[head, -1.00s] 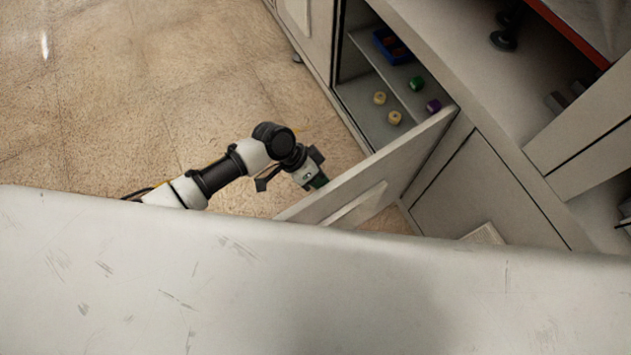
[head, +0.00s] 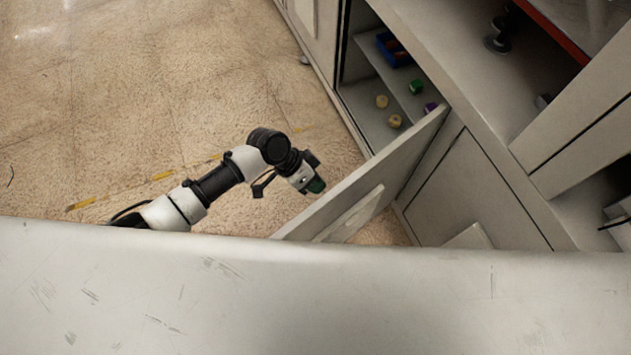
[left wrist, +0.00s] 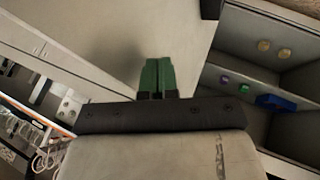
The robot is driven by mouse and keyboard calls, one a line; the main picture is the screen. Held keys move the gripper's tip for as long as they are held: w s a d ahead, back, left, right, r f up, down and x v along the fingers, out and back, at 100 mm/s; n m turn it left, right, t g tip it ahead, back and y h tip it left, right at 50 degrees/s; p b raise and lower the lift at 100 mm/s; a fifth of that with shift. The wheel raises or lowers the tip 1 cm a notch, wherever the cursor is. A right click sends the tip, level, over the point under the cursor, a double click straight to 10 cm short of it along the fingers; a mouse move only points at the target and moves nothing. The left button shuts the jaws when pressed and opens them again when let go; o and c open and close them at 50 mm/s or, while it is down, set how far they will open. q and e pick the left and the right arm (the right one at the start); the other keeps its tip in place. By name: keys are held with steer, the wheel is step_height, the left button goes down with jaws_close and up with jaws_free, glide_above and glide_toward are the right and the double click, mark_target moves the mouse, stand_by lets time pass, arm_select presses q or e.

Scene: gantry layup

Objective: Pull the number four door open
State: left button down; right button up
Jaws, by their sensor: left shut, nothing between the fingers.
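A pale cabinet door (head: 365,182) stands swung well out from its open compartment in the head view; no number is readable on it. A raised handle (head: 352,215) is on its outer face. My left gripper (head: 316,186) is beside the door's inner face, with its green fingertips close to it; I cannot tell whether they touch. In the left wrist view the left gripper's green fingers (left wrist: 158,76) are together and empty, in front of a pale panel (left wrist: 175,28). My right gripper is not in view.
The open compartment (head: 362,105) holds a blue bin (head: 391,48), two yellowish items, a green one and a purple one. A closed door (head: 470,200) is to the right. A large pale surface (head: 300,300) fills the foreground. Tan floor (head: 120,100) at left is clear.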

arm_select(q)
steer(key=b+v, duration=0.1)
steer(key=v, duration=0.9)
steer(key=shift+a+r, duration=0.25)
steer(key=shift+r, duration=0.05)
